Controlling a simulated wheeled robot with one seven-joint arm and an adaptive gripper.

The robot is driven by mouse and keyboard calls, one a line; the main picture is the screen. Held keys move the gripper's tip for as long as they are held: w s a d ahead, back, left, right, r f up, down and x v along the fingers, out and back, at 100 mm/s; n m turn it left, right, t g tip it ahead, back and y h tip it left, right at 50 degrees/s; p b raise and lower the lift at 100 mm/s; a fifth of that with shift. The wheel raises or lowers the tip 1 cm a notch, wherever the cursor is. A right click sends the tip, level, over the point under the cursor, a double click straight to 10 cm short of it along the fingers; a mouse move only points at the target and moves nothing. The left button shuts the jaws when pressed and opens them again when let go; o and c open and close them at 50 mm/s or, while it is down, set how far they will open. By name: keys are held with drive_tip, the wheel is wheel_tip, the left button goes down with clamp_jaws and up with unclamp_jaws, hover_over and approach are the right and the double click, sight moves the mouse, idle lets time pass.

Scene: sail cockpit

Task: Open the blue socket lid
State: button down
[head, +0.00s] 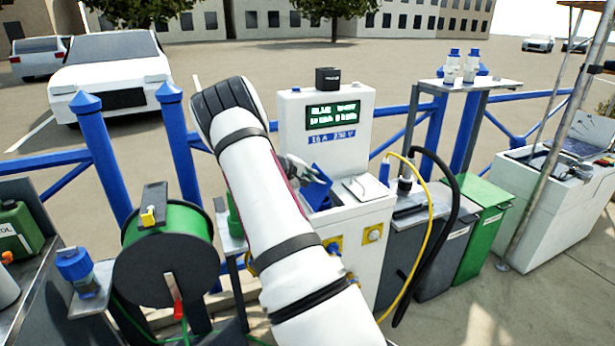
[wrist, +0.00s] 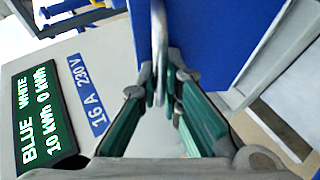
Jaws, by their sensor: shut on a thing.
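The blue socket lid (head: 317,190) is on the front of the white power pedestal (head: 290,110), below its display, and looks tilted up from the sloping face. In the wrist view the lid (wrist: 205,35) is a broad blue panel filling the upper middle. In the head view my gripper (head: 300,168) is small beside the lid, partly hidden by my white arm. The socket under the lid is hidden.
The display (wrist: 40,115) reads BLUE and WHITE. A green cable reel (head: 168,250) stands at left. Yellow and black hoses (head: 430,240) hang at right beside grey and green bins (head: 482,215).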

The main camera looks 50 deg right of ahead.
drive_tip(key=shift+s+d, duration=0.1)
idle(0.3)
drive_tip(key=c, duration=2)
unclamp_jaws()
drive_tip(key=s+v, duration=0.1)
drive_tip(key=v, duration=1.1)
drive_tip(key=shift+w, duration=0.5)
